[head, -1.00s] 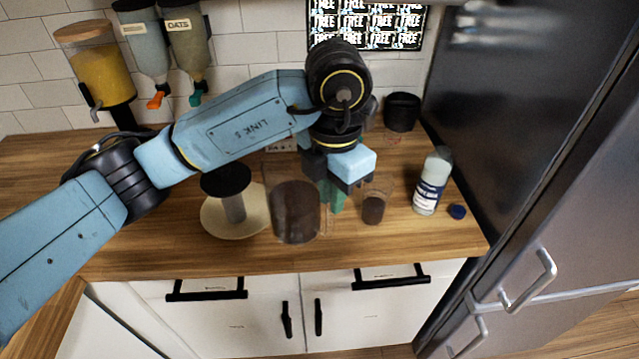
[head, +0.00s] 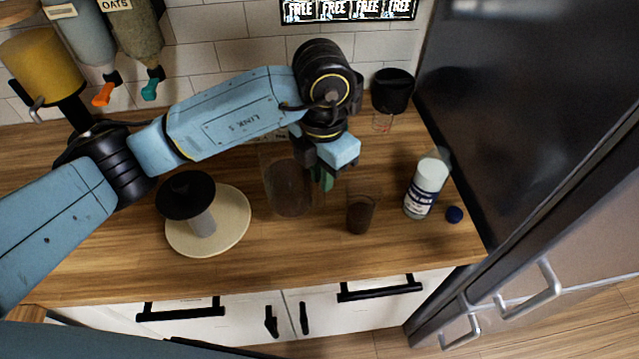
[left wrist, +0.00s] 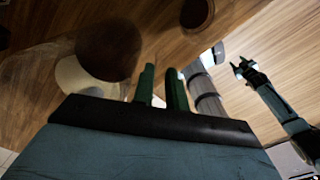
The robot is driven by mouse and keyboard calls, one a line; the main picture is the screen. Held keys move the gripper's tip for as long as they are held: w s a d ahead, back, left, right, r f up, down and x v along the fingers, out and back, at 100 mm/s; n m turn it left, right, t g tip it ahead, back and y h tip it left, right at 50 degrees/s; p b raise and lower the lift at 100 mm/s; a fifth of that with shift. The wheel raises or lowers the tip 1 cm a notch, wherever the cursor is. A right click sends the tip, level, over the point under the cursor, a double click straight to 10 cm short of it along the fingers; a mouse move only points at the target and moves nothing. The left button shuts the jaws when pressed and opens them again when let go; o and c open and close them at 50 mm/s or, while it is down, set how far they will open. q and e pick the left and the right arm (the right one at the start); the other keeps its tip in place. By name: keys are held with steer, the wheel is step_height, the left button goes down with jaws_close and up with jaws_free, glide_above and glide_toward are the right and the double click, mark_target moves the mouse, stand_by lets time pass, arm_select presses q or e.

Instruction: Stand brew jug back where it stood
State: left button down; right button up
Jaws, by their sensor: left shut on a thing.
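The brew jug (head: 288,188) is clear, upright and holds dark brown coffee; it is over the wooden counter, left of my left gripper (head: 322,180). My left gripper is shut on the jug at its right side. The exact grip is partly hidden, and I cannot tell if the base touches the counter. In the left wrist view, the green fingers (left wrist: 162,88) are close together beside a dark round shape (left wrist: 108,50) that looks like the jug's coffee. My right gripper (left wrist: 243,67) shows small in that view, its fingers apart and empty.
A glass of dark coffee (head: 360,215) stands right of the jug. A round cream board (head: 240,222) with a black-topped stand is at left. A white bottle (head: 425,190), blue cap (head: 454,214) and black dripper (head: 392,90) are at right. The front counter is clear.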

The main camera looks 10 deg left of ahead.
arm_select(q)
step_height(320, 180, down, 4)
steer(key=shift+w+r, duration=0.1)
steer(key=shift+r, duration=0.05)
arm_select(e)
steer(key=shift+w+r, duration=0.3)
steer(key=shift+w, duration=0.55)
arm_select(q)
steer(key=shift+f, duration=0.2)
arm_select(e)
steer(key=shift+f, duration=0.15)
arm_select(q)
steer(key=c, duration=1.4)
jaws_free()
arm_select(e)
steer(key=shift+s, duration=0.15)
arm_select(q)
steer(key=shift+r+p, duration=0.25)
steer(key=shift+p, duration=0.05)
step_height(320, 180, up, 12)
steer(key=shift+f+b, duration=0.15)
steer(key=shift+b, duration=0.8)
arm_select(e)
steer(key=shift+f, duration=0.75)
